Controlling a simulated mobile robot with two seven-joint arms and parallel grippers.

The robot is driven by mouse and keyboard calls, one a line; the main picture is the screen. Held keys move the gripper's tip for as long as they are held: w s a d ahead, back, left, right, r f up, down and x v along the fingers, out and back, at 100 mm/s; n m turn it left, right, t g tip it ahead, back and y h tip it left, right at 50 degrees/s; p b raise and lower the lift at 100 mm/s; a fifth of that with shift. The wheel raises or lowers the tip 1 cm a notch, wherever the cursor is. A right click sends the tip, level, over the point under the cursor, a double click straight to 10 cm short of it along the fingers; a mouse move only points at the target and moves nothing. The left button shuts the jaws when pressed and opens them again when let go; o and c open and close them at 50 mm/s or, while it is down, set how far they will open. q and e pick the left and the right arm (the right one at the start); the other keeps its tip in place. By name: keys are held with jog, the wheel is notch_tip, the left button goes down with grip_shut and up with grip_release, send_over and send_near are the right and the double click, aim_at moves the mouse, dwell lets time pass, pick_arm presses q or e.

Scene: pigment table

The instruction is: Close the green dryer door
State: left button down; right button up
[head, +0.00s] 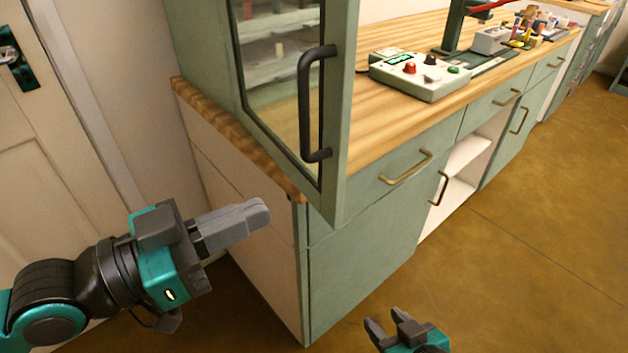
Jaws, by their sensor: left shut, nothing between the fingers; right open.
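The green dryer door (336,130) is a green frame around a glass pane, with a black bar handle (306,110) on it. It stands open, its lower corner sticking out past the front edge of the wooden counter. Shelves with small items show through the glass. My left gripper (262,211) is shut and empty, to the left of and below the door, apart from it and from the handle. My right gripper (387,323) is open and empty at the bottom of the view, low in front of the cabinets. The door's hinge side is not clear to see.
The wooden counter (400,110) carries a control box (420,78) with buttons and, farther back, a green stand and small jars. Green cabinets (365,262) with brass handles lie below. A white door (40,150) is at the left. The floor (530,250) at right is clear.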

aim_at(336, 179)
pick_arm(q)
jog(key=shift+p+x, duration=0.35)
jog(key=shift+x, duration=4.25)
